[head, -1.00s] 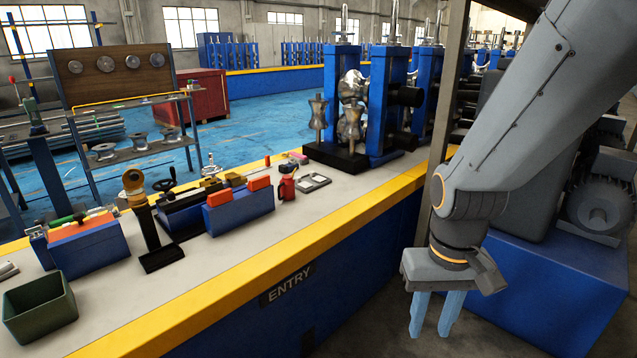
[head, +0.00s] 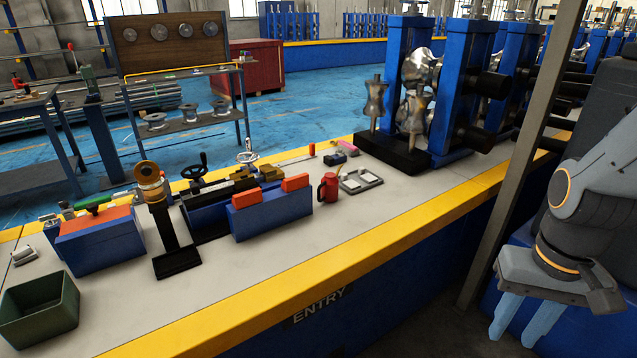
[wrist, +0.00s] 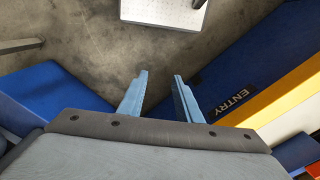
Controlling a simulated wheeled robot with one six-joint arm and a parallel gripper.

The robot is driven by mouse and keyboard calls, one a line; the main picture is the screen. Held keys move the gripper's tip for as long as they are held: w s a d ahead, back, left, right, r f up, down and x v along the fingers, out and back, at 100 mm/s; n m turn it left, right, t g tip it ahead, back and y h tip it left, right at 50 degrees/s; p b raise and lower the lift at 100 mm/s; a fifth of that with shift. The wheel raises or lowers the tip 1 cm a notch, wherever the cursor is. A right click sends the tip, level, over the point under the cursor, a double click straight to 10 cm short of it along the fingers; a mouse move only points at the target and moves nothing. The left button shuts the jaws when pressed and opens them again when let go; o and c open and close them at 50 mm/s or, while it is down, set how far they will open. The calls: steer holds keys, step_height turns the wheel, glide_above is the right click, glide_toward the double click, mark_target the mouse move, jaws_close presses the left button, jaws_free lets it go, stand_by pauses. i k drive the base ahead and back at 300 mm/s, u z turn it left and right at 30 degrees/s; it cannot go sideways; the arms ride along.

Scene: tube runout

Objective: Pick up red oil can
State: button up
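The red oil can (head: 328,188) stands upright on the pale bench top (head: 300,236), just right of a blue box with red pads. It is small, with a handle on its left side. My gripper (head: 517,342) hangs at the right of the head view, beyond the bench's yellow edge and well away from the can. In the wrist view my gripper (wrist: 160,92) has its two blue fingers apart with nothing between them. The can does not show in the wrist view.
A grey tray (head: 361,182) lies right of the can. The blue box (head: 272,216) stands close on its left. A black stand (head: 176,262) and a green bin (head: 40,313) are farther left. A post (head: 520,150) rises between my arm and the bench. Bench space before the can is clear.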

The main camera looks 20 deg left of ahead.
mark_target(328, 191)
steer(key=u, duration=0.7)
steer(key=i, duration=1.05)
steer(key=u, duration=0.25)
